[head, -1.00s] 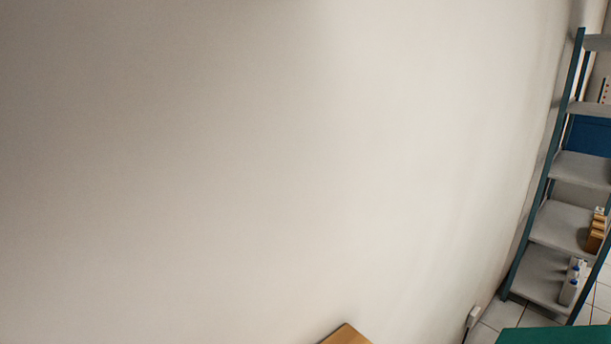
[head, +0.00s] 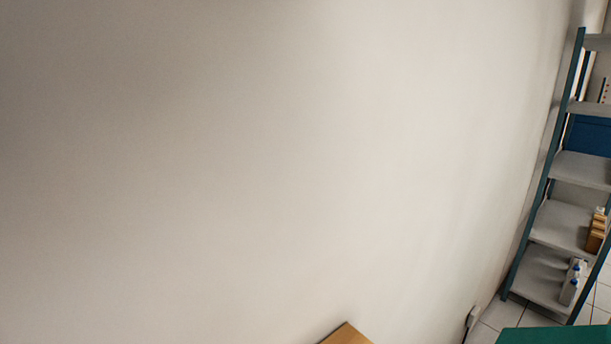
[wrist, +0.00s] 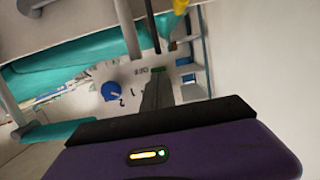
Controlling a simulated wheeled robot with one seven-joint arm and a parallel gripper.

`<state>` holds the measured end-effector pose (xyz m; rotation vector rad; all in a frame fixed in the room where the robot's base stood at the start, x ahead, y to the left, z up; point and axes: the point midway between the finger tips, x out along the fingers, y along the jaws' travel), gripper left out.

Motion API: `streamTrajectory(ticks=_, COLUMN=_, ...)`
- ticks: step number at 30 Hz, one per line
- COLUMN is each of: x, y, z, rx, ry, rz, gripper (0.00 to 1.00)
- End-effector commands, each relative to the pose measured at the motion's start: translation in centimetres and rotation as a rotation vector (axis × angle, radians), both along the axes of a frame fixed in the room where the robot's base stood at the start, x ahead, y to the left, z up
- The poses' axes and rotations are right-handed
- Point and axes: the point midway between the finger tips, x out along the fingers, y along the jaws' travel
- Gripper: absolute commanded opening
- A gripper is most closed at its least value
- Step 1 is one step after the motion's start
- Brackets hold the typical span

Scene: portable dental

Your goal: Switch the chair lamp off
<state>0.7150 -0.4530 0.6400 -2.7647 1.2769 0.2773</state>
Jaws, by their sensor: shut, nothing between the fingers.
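My gripper (wrist: 157,74) shows in the wrist view as narrow dark fingers, shut and empty, beyond the purple hand body with its small yellow light. Teal padded chair parts (wrist: 75,65) lie at the left of the wrist view, with a grey post (wrist: 128,28) in front of them. I cannot make out the chair lamp or its switch for certain in either view. The fingers overlap the floor and shelf area in the picture; I cannot tell whether they touch anything. The head view shows no gripper.
A shelf rack (head: 570,170) with bottles and boxes stands at the right of the head view. A plain wall (head: 280,160) fills most of that view. A wooden corner (head: 347,335) and a teal surface (head: 560,336) show at its bottom. A blue round object (wrist: 110,91) shows in the wrist view.

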Motion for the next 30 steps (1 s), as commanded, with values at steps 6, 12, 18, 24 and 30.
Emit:
streamTrajectory(ticks=6, x=0.2, y=-0.2, z=-0.1, rx=0.0, ry=0.0, rz=0.0, gripper=0.0)
streamTrajectory(ticks=12, x=0.2, y=-0.2, z=0.0, rx=-0.001, ry=-0.001, rz=0.0, gripper=0.0)
streamTrajectory(ticks=18, x=-0.3, y=0.4, z=0.3, rx=0.0, ry=0.001, rz=0.001, gripper=0.0)
streamTrajectory(ticks=24, x=-1.3, y=1.5, z=0.6, rx=-0.001, ry=0.001, rz=0.0, gripper=0.0)
streamTrajectory(ticks=30, x=-2.2, y=2.6, z=0.8, rx=0.0, ry=0.001, rz=0.001, gripper=0.0)
